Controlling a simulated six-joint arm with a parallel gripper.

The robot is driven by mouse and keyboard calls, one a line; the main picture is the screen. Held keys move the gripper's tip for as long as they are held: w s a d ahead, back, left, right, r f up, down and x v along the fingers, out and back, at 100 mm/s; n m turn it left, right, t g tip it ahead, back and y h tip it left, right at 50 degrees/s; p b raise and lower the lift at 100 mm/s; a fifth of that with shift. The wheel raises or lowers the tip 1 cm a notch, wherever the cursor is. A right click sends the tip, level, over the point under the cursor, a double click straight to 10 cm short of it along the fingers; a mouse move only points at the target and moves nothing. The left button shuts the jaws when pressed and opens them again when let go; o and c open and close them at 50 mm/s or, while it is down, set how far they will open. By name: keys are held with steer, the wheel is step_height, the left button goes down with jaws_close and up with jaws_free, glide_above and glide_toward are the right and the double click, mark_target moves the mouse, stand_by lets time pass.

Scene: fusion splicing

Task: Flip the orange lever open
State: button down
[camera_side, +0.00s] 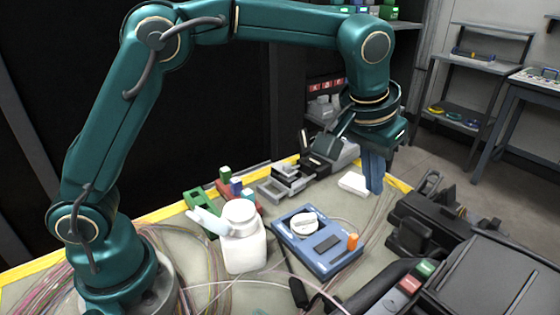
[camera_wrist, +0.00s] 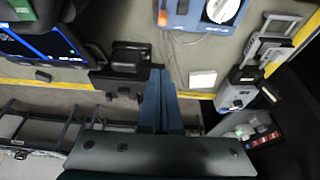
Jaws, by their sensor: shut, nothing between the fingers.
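The orange lever (camera_side: 352,242) is a short upright peg at the right corner of the blue device (camera_side: 318,262), which has a white round spool on top. In the wrist view the lever (camera_wrist: 162,18) is a small orange spot at the top, on the edge of the blue device (camera_wrist: 185,16). My gripper (camera_side: 374,188) points down with its blue fingers together, behind and above the lever and clearly apart from it. In the wrist view its fingers (camera_wrist: 160,75) are together and hold nothing.
A white pad (camera_side: 354,183) lies close to my fingers. Black equipment (camera_side: 425,222) stands right of the blue device. A white bottle (camera_side: 243,236) stands left of it. Thin cables cross the table around the device. Yellow tape (camera_side: 400,185) marks the table edge.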

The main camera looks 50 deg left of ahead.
glide_above(360, 242)
steer(key=w, duration=0.2)
step_height(360, 242, down, 9)
steer(key=shift+f, duration=0.2)
steer(key=shift+s, duration=1.55)
steer(key=shift+s, duration=0.1)
steer(key=shift+s, duration=2.45)
steer(key=shift+w, duration=2.15)
steer(key=v, duration=1)
steer(key=shift+s, duration=0.1)
